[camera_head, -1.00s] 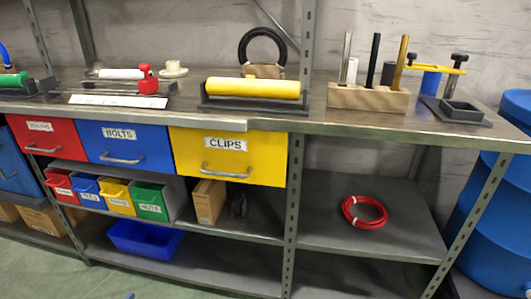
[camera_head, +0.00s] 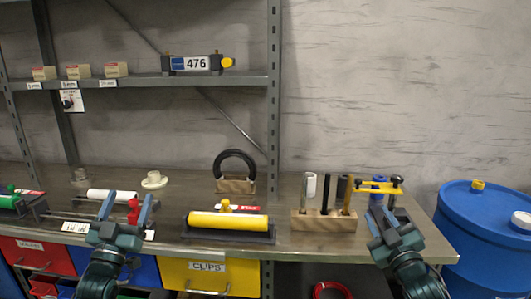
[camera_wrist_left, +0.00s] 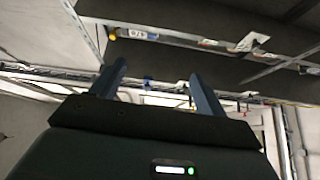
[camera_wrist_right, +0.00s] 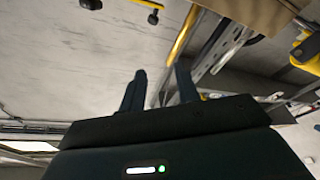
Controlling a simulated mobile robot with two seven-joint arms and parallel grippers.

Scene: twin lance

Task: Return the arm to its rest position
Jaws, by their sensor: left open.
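My left gripper (camera_head: 127,200) is in the lower left of the head view, pointing up in front of the bench with its fingers apart. In the left wrist view its two fingers (camera_wrist_left: 158,72) are spread and nothing is between them. My right gripper (camera_head: 388,212) is at the lower right of the head view, in front of the yellow-topped fixture. In the right wrist view its fingers (camera_wrist_right: 162,72) stand apart with a narrower gap, and nothing is between them. Neither gripper visibly holds anything.
The bench (camera_head: 300,246) carries a yellow cylinder (camera_head: 228,222) in a dark cradle, a wooden block (camera_head: 323,222) with upright rods, and a black ring (camera_head: 236,160) on a stand. A blue drum (camera_head: 462,215) stands at the right. A shelf (camera_head: 140,82) is above.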

